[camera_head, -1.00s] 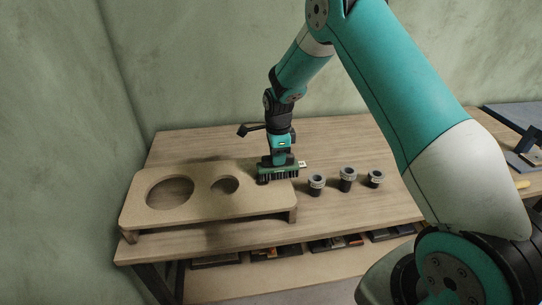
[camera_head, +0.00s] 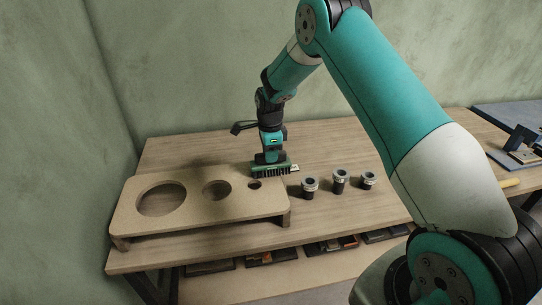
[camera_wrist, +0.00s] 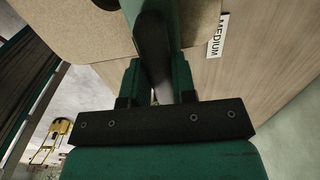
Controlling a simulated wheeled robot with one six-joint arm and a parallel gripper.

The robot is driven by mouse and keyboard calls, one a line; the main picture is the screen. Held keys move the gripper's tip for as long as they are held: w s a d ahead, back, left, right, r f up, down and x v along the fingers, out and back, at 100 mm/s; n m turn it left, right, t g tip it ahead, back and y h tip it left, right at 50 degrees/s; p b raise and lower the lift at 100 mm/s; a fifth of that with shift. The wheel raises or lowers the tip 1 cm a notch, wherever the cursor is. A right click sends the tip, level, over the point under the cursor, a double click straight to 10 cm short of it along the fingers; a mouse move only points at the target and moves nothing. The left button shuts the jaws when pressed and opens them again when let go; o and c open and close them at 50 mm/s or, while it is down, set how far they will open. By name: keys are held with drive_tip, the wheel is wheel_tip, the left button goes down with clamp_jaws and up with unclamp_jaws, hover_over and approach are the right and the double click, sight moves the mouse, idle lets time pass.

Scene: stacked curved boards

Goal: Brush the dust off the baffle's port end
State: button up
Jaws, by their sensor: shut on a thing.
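The baffle (camera_head: 200,216) is a tan curved-edge board raised on feet, with a large, a medium and a small round opening. The small opening (camera_head: 254,184) is at its right end. My gripper (camera_head: 270,157) is shut on a green brush (camera_head: 284,168) with dark bristles pointing down. The brush is over the back right corner of the baffle, behind the small opening; contact cannot be told. In the wrist view, my gripper's green fingers flank a dark handle (camera_wrist: 153,50), with the baffle (camera_wrist: 95,35) beyond. No dust can be made out clearly.
Three dark ring-topped cylinders (camera_head: 340,181) stand on the wooden table (camera_head: 345,222) right of the baffle. A small "MEDIUM" label (camera_wrist: 218,36) shows in the wrist view. Flat items lie on a lower shelf (camera_head: 270,279). The wall (camera_head: 190,70) is behind.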

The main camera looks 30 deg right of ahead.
sight(259, 154)
drive_tip(key=shift+f, duration=0.1)
drive_tip(key=shift+w+a, duration=0.3)
drive_tip(key=shift+a, duration=0.55)
drive_tip(key=shift+w+a, duration=0.25)
drive_tip(key=shift+a, duration=0.6)
drive_tip(key=shift+w+a+f, duration=0.1)
drive_tip(key=shift+w+a, duration=0.15)
drive_tip(key=shift+a, duration=0.6)
drive_tip(key=shift+w+a, duration=0.25)
drive_tip(key=shift+a, duration=0.55)
drive_tip(key=shift+a+b, duration=0.1)
drive_tip(key=shift+b, duration=0.2)
drive_tip(key=shift+a, duration=0.15)
drive_tip(key=shift+w+a, duration=0.25)
drive_tip(key=shift+a, duration=0.5)
drive_tip(key=shift+w+a, duration=0.25)
drive_tip(key=shift+a, duration=0.5)
